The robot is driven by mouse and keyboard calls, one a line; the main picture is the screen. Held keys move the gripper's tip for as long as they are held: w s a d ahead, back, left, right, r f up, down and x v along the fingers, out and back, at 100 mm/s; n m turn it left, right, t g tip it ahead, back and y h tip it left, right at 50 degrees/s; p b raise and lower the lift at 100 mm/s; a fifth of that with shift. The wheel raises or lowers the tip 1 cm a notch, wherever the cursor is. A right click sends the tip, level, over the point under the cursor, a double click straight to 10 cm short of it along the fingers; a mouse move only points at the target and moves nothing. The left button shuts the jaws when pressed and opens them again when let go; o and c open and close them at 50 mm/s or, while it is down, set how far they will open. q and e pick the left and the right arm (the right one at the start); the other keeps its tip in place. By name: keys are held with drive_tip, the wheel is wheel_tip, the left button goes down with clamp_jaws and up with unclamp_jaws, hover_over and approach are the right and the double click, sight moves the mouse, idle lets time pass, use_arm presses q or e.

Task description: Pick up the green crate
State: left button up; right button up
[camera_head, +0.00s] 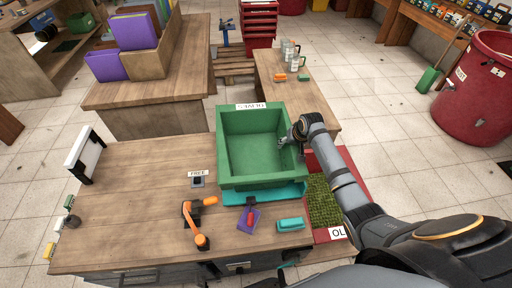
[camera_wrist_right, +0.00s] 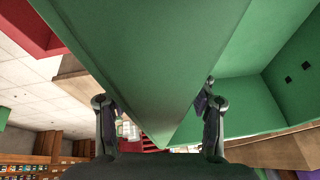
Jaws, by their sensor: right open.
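The green crate (camera_head: 262,182) stands empty on the wooden workbench (camera_head: 130,190), on top of a teal item (camera_head: 284,192) that shows along its near edge. A label reading OLIVES, upside down, is at its far rim. My right gripper (camera_head: 291,139) is at the crate's right wall. In the right wrist view, the open fingers of my right gripper (camera_wrist_right: 158,118) stand on either side of the green crate's wall (camera_wrist_right: 150,60). I cannot tell whether they touch it. My left gripper is not in view.
An orange-handled tool (camera_head: 193,222), a purple item with a red handle (camera_head: 249,217) and a teal brush (camera_head: 290,224) lie in front of the crate. A green turf mat (camera_head: 322,198) in a red tray is at the right. The bench's left part is mostly clear.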

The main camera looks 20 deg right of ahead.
clamp_jaws()
drive_tip(key=shift+r, duration=0.1)
idle(0.5)
